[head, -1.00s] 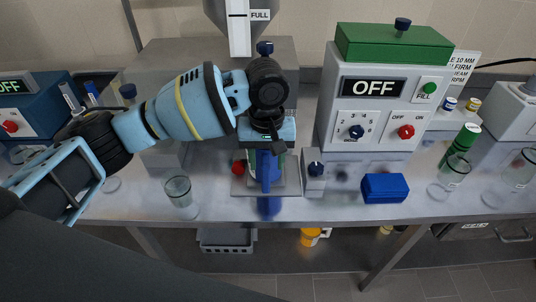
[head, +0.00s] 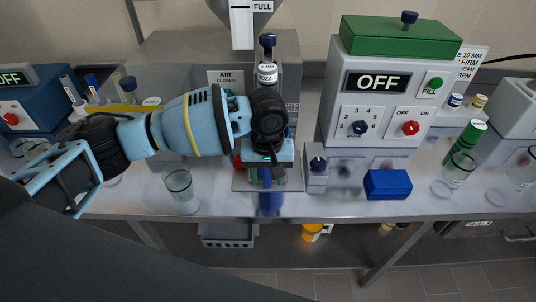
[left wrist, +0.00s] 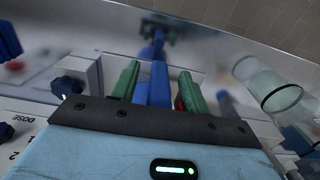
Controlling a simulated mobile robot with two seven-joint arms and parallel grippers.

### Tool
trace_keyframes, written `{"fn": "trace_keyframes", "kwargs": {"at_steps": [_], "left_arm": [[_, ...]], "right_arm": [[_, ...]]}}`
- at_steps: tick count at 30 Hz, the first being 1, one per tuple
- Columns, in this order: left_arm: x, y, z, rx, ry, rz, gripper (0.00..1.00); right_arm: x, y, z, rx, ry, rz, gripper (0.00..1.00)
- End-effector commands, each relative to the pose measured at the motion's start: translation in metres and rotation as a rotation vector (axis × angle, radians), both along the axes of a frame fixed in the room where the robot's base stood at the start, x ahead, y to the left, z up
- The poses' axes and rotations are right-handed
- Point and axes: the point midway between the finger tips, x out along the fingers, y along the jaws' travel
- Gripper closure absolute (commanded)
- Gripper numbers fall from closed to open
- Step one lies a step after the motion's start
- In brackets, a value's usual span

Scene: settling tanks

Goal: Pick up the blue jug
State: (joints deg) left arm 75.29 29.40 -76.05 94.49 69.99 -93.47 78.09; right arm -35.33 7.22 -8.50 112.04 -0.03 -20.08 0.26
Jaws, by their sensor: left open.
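The blue jug (head: 265,181) stands at the machine under the nozzle, mostly hidden behind my left gripper (head: 266,171). In the left wrist view a blue part of the jug (left wrist: 157,78) shows between the two green fingers of my left gripper (left wrist: 159,91). The fingers are open, one on each side of the blue part, with gaps visible. I cannot tell whether either finger touches it. The jug's body and rim are largely hidden. My right gripper is not in view.
A grey block with a dark knob (head: 316,175) stands close right of the jug. A blue box (head: 388,184) lies further right, before the OFF dose machine (head: 374,103). A clear glass (head: 181,190) stands to the left, near the counter's front edge.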

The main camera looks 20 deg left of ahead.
Motion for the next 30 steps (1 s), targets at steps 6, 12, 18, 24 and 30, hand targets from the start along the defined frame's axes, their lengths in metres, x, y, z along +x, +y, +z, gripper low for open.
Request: {"fn": "trace_keyframes", "kwargs": {"at_steps": [6, 12, 18, 24, 30], "left_arm": [[0.0001, 0.0, -0.0057, -0.001, -0.001, 0.0, 0.55], [0.0001, 0.0, -0.0052, -0.001, -0.001, 0.0, 0.68], [0.0001, 0.0, -0.0051, -0.001, -0.001, 0.0, 0.94], [0.0003, -0.0001, -0.0047, 0.0, -0.002, -0.001, 1.0], [0.0004, -0.0002, -0.0038, -0.001, -0.002, -0.001, 1.0]], "right_arm": [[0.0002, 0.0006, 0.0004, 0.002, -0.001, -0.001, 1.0], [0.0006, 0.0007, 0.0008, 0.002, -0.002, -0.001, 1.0], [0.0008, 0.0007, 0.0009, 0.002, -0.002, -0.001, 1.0], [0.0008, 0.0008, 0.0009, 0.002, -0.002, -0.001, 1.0], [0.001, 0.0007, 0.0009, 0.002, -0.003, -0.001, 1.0]]}}
